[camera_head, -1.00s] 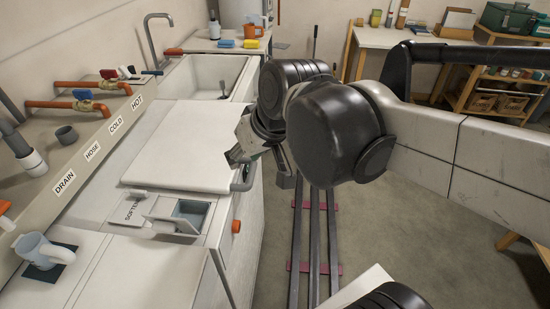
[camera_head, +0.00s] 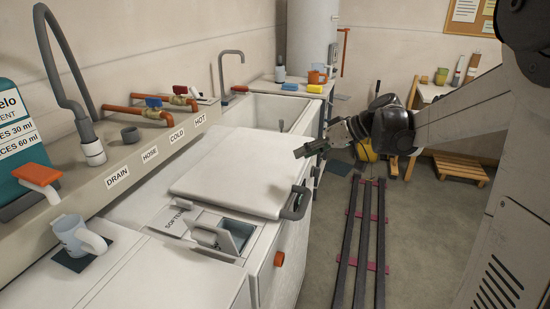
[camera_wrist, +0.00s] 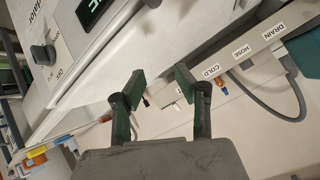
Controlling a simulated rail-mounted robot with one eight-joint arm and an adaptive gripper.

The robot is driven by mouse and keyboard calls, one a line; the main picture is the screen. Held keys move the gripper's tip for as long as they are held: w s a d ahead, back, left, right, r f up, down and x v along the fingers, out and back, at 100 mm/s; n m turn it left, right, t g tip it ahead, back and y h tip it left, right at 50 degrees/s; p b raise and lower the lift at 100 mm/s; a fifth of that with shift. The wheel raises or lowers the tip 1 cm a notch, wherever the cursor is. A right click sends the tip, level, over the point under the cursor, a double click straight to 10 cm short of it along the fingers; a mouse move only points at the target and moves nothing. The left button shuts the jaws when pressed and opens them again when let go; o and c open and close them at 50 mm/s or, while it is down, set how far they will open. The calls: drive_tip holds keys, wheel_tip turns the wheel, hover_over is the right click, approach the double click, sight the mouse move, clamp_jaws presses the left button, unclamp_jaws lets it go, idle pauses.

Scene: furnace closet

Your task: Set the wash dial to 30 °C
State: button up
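My gripper (camera_head: 312,148) is just past the right edge of the closed white lid (camera_head: 232,168) in the head view. In the wrist view my gripper (camera_wrist: 160,84) is open, with nothing between its two dark green-padded fingers. At the left of that view, a white panel carries a grey knob (camera_wrist: 43,55) and a dark display (camera_wrist: 95,10) with green characters. The gripper is apart from the knob. I cannot tell whether this knob is the wash dial, or read its setting. No dial scale is readable in the head view.
An orange knob (camera_head: 279,258) is on the machine's front. The softener drawer flap (camera_head: 212,236) is raised. A mug (camera_head: 78,235) stands at left. Floor rails (camera_head: 360,245) run along clear floor.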

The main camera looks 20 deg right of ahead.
drive_tip(key=w+d+f+n+t+y+b, duration=0.1)
drive_tip(key=w+d+f+y+b, duration=0.1)
drive_tip(key=w+d+f, duration=0.3)
drive_tip(key=w+d+f+n+t+y+b, duration=0.1)
drive_tip(key=d+f+n+b, duration=0.15)
drive_tip(key=d, duration=0.45)
drive_tip(key=n+t+y+b, duration=0.2)
drive_tip(key=n+y+b, duration=0.1)
drive_tip(key=b, duration=0.1)
approach(316, 172)
drive_tip(key=b+x, duration=0.3)
drive_tip(key=x, duration=0.4)
drive_tip(key=shift+w, duration=0.55)
drive_tip(key=shift+a+f, duration=0.1)
clamp_jaws()
